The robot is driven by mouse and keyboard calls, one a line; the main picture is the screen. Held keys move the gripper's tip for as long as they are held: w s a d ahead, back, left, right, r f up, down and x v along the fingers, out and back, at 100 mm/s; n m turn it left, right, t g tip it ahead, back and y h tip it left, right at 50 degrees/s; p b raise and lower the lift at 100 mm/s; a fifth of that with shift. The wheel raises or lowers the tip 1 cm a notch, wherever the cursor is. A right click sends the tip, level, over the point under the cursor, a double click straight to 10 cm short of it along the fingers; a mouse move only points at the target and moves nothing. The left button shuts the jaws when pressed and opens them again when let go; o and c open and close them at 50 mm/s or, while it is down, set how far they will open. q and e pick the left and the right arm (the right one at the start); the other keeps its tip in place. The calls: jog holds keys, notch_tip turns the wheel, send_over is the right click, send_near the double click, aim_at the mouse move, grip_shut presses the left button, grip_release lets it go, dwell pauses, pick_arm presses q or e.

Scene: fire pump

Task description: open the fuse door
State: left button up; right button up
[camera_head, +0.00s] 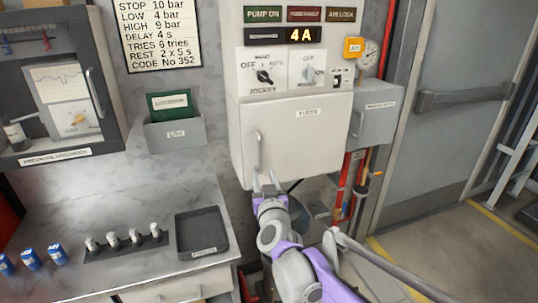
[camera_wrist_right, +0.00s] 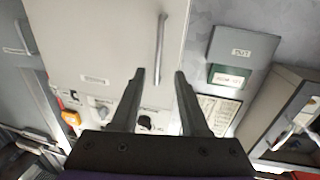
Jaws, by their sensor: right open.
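The fuse door (camera_head: 300,135) is the white lower panel of the control cabinet, labelled FUSES. It looks closed. Its vertical bar handle (camera_head: 257,151) is on its left side. My right gripper (camera_head: 266,182) is just below the handle, open and empty. In the right wrist view, which is upside down, the fuse door (camera_wrist_right: 110,40) and the handle (camera_wrist_right: 161,48) lie beyond the two spread fingers of my right gripper (camera_wrist_right: 160,75). The handle is ahead of the fingertips, not between them. My left gripper is not in view.
A grey bench (camera_head: 150,210) at the left holds a black tray (camera_head: 201,232) and several fuses on a strip. A green log book (camera_head: 168,104) sits in a wall holder. A grey box (camera_head: 375,115) adjoins the cabinet on the right. Red pipes run below it.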

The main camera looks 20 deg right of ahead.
aim_at(260, 157)
jog(key=w, duration=0.3)
jog(key=w+d, duration=0.1)
jog(key=w, duration=0.3)
jog(key=w+d, duration=0.1)
jog(key=w, duration=0.3)
jog(key=shift+r, duration=0.1)
jog(key=shift+c, duration=0.2)
grip_shut()
dwell(1.0)
